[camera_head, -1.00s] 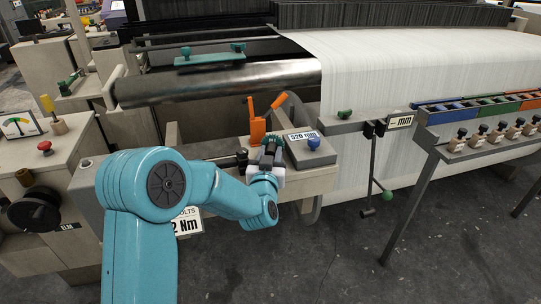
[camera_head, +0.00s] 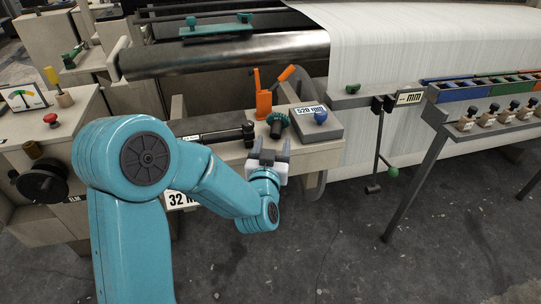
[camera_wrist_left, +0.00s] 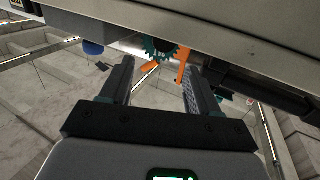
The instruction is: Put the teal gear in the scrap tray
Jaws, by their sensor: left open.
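The teal gear (camera_head: 277,122) stands on the beige bench ledge (camera_head: 232,153), between an orange lever device and a grey box with a label. It also shows in the left wrist view (camera_wrist_left: 160,48), beyond the fingertips. My left gripper (camera_head: 269,146) is open and empty at the front of the ledge, just short of the gear; its two fingers also show in the wrist view (camera_wrist_left: 157,82). I cannot tell which thing is the scrap tray. My right gripper is not in view.
The orange lever device (camera_head: 265,100) stands behind the gear. Coloured bins (camera_head: 463,92) are on a stand at the right.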

